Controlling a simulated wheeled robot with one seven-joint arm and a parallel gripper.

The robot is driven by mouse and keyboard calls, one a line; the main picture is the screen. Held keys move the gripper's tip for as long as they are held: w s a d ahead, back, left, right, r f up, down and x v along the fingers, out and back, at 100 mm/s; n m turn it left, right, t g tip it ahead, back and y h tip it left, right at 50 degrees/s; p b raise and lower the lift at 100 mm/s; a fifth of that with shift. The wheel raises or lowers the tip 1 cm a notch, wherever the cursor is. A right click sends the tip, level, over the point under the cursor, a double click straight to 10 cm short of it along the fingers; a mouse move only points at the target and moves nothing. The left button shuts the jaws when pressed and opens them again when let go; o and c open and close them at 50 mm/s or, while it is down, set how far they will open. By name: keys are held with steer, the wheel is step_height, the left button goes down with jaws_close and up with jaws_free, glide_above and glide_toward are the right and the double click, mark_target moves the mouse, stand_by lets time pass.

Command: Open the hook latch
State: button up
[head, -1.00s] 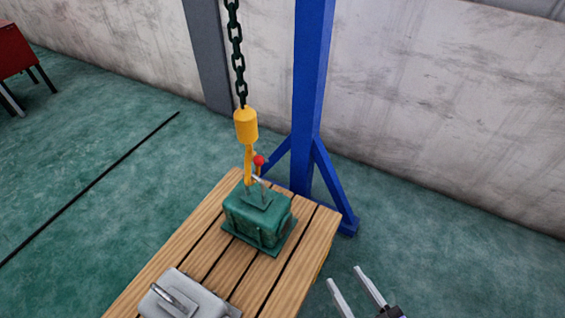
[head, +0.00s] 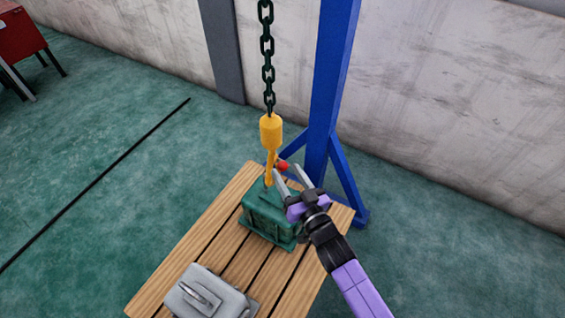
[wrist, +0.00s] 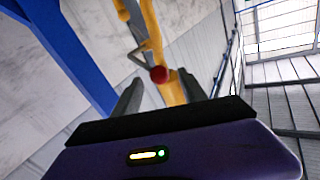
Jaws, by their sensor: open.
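The yellow hook (head: 270,166) hangs from a dark chain (head: 267,60) above the green lifting block (head: 262,214) on the pallet. A red ball knob (head: 283,165) sits at the latch beside the hook. In the wrist view the yellow hook (wrist: 153,32) runs down the middle, with the red knob (wrist: 159,74) in front of it and a thin grey latch bar (wrist: 139,48) above. My gripper (head: 291,172) is open at the hook, with its fingers close to the knob. In the wrist view the knob appears between and beyond the fingertips; I cannot tell whether they touch it.
A wooden pallet (head: 188,242) carries the green block and a grey block (head: 203,292) with a handle. A blue post (head: 329,85) with braces stands just behind the hook. A pale wall (head: 440,100) is behind.

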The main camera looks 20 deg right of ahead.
mark_target(284, 166)
steer(key=shift+w+p, duration=0.4)
steer(key=shift+w, duration=1.5)
steer(key=shift+c, duration=0.2)
jaws_close()
steer(key=shift+s+f, duration=0.15)
steer(key=shift+f, duration=0.15)
